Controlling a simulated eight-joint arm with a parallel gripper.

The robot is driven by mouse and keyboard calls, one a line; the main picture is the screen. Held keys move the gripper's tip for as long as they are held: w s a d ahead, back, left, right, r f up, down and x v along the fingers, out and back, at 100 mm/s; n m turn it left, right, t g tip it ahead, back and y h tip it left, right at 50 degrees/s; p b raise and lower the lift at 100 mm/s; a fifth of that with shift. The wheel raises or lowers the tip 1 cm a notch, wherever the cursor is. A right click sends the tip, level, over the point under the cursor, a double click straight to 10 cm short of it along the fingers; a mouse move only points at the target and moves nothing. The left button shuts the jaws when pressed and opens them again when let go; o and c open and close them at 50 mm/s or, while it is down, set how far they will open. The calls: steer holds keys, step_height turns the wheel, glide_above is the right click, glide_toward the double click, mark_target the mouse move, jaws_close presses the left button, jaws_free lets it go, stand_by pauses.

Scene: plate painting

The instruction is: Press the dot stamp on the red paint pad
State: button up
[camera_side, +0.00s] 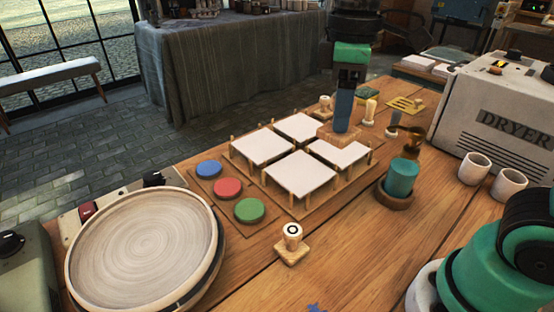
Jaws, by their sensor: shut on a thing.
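The red paint pad (228,188) lies on a wooden board at the left, between the blue pad (209,169) and the green pad (249,210). It is well to the left of my gripper, with nothing on it.
Several white tiles (300,174) stand on a pegged board between my gripper and the pads. A stamp with a ring mark (292,235) stands in front, another stamp (325,102) behind. A round turntable (143,240) is at left, a teal bottle (402,178) and dryer (500,110) at right.

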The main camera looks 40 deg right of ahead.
steer(key=o, duration=0.3)
steer(key=c, duration=0.3)
steer(key=shift+w, duration=0.25)
steer(key=shift+c, duration=0.4)
steer(key=w+a+f, duration=0.2)
steer(key=w+a, duration=0.1)
steer(key=w, duration=0.7)
steer(key=shift+w+a+f, duration=0.75)
steer(key=shift+w+f, duration=0.8)
steer(key=shift+f, duration=1)
steer(key=shift+w+a+f, duration=0.7)
steer(key=shift+w+f, duration=0.9)
steer(key=shift+f, duration=1)
steer(key=shift+w+a+f, duration=0.75)
steer(key=shift+w+f, duration=0.8)
steer(key=shift+f, duration=1)
